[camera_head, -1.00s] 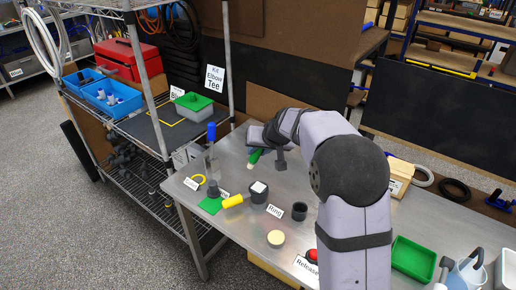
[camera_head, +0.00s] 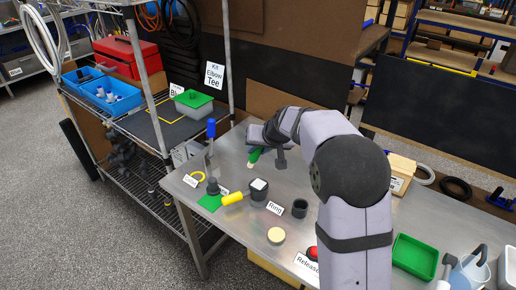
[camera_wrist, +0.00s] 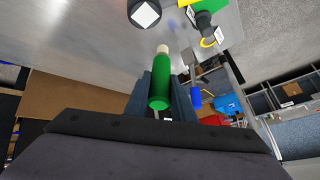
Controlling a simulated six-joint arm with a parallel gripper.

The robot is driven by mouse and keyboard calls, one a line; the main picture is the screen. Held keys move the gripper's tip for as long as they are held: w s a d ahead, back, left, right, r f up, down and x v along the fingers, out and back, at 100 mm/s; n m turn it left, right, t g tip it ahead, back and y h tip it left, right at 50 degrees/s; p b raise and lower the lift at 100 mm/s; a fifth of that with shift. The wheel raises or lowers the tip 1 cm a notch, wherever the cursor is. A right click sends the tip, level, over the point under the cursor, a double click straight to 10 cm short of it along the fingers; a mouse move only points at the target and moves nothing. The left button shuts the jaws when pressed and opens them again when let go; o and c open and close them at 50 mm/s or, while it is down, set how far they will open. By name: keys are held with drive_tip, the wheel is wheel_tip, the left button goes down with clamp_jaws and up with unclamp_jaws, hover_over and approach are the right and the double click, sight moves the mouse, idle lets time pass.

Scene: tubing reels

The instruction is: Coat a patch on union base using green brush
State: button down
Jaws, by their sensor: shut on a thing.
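The green brush (camera_wrist: 159,82) is held between the jaws of my gripper (camera_wrist: 162,98), its pale tip pointing away from the wrist. In the head view the green handle (camera_head: 254,157) shows below my gripper (camera_head: 264,146), over the far part of the table. A dark fitting (camera_head: 213,187), which looks like the union base, stands on a small green mat (camera_head: 208,204) at the table's left. My gripper is up and to the right of it, apart. The fitting also shows at the top right of the wrist view (camera_wrist: 203,20). Any coating on it is too small to tell.
A black cup (camera_head: 300,208), cream disc (camera_head: 276,235) and green tray (camera_head: 414,258) stand nearer.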

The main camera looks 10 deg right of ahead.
drive_tip(key=f+b, duration=0.1)
drive_tip(key=f, duration=0.1)
drive_tip(key=f+b, duration=0.4)
drive_tip(key=f, duration=0.1)
drive_tip(key=shift+s+d, duration=0.25)
drive_tip(key=shift+d, duration=0.05)
drive_tip(key=shift+s+d+b, duration=1.35)
drive_tip(key=shift+s+d, duration=0.5)
drive_tip(key=shift+s, duration=0.1)
drive_tip(key=w+a+p, duration=0.2)
drive_tip(key=p, duration=0.1)
drive_tip(key=w+a+p, duration=0.2)
drive_tip(key=p, duration=0.2)
drive_tip(key=shift+w+a+r, duration=0.2)
drive_tip(key=shift+w+a, duration=0.05)
drive_tip(key=d+b, duration=0.1)
drive_tip(key=s+d+b, duration=0.1)
drive_tip(key=b, duration=0.1)
drive_tip(key=shift+f, duration=0.35)
drive_tip(key=shift+w+a+r, duration=0.3)
drive_tip(key=shift+w+a, duration=0.3)
drive_tip(key=shift+a, duration=0.2)
wheel_tip(320, 180, up, 3)
drive_tip(key=shift+w+f+p, duration=0.15)
drive_tip(key=shift+f+p, duration=0.05)
drive_tip(key=shift+p, duration=0.5)
drive_tip(key=shift+r+p, duration=0.55)
drive_tip(key=shift+r, duration=0.15)
drive_tip(key=shift+r+p, duration=1.55)
drive_tip(key=shift+r, duration=0.5)
